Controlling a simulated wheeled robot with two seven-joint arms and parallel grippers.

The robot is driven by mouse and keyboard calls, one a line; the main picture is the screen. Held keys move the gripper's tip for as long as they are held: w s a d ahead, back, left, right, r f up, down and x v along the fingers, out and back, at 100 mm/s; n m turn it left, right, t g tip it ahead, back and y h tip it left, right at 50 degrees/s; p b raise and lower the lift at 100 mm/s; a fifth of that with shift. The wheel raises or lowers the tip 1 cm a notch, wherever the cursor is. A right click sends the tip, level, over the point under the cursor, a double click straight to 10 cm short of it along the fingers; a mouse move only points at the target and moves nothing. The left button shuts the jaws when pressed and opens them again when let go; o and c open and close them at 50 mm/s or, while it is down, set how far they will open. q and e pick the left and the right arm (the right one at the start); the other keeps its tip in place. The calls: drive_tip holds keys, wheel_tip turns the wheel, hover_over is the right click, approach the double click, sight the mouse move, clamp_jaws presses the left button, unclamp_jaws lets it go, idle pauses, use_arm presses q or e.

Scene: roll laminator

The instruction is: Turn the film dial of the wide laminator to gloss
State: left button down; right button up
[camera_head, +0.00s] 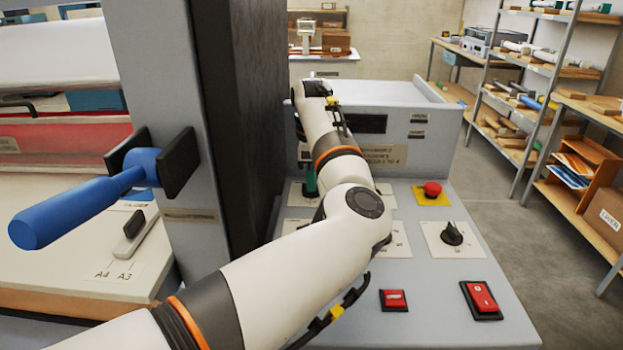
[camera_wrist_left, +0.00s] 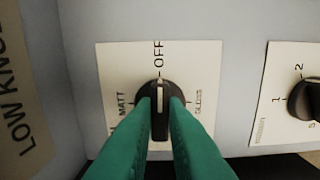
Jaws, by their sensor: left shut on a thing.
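The film dial (camera_wrist_left: 160,88) is a black knob on a white plate (camera_wrist_left: 118,62) in the left wrist view. The plate reads OFF at the top, MATT on the left and GLOSS on the right. The dial's white pointer line points up at OFF. My left gripper (camera_wrist_left: 160,108) has its green fingers on both sides of the knob, shut on it. In the head view only a bit of green of my left gripper (camera_head: 310,180) shows; my arm hides most of it and the dial. My right gripper is not in view.
A second numbered knob (camera_wrist_left: 308,100) sits right of the dial. The panel also bears a red stop button (camera_head: 432,189), a black knob (camera_head: 452,234) and red switches (camera_head: 393,299), (camera_head: 481,299). A dark-sided post (camera_head: 165,90) with a blue handle (camera_head: 75,205) stands left.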

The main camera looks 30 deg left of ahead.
use_arm(q)
drive_tip(key=m, duration=0.8)
drive_tip(key=shift+b, duration=0.3)
drive_tip(key=m, duration=0.5)
drive_tip(key=shift+m+b, duration=0.3)
drive_tip(key=shift+m, duration=0.1)
drive_tip(key=shift+r+m, duration=0.1)
drive_tip(key=shift+m, duration=1.8)
drive_tip(key=c, duration=1.5)
unclamp_jaws()
drive_tip(key=shift+o, duration=0.2)
